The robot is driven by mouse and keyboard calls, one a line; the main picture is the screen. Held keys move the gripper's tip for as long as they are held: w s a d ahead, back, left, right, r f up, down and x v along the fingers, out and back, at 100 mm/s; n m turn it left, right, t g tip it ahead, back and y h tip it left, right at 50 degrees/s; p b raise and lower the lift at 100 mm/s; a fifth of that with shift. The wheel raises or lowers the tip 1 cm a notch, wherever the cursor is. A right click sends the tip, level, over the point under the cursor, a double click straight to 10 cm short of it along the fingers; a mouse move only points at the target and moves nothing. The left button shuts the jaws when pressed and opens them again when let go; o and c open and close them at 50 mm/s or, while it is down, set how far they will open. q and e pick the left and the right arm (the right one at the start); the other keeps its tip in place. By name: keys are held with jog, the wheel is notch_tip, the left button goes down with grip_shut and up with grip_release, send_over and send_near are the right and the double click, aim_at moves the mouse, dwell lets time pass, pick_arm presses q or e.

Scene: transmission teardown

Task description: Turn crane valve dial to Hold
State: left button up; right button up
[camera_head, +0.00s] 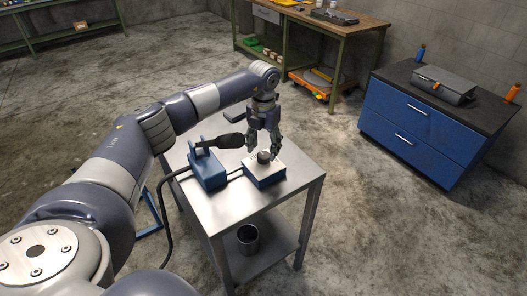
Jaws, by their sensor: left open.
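The crane valve dial (264,156) is a small dark round knob on the pale top of a blue valve box (265,177). The box sits on a metal cart (233,208). My left gripper (263,153) points down over the dial, with its fingers apart on either side of it. I cannot tell whether the fingers touch the dial. The dial's markings are too small to read, so its setting cannot be told. My right gripper is not in view.
A blue pump unit (208,168) with a black-gripped handle (224,141) stands left of the valve box, with hoses attached. A metal cup (248,238) stands on the lower shelf. A blue drawer cabinet (411,124) and a workbench (337,40) stand behind. Open floor surrounds the cart.

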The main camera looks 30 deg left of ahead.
aim_at(264, 155)
pick_arm(q)
notch_tip(264, 155, up, 10)
jog(key=shift+f, duration=0.2)
jog(key=shift+r, duration=0.1)
dwell(0.4)
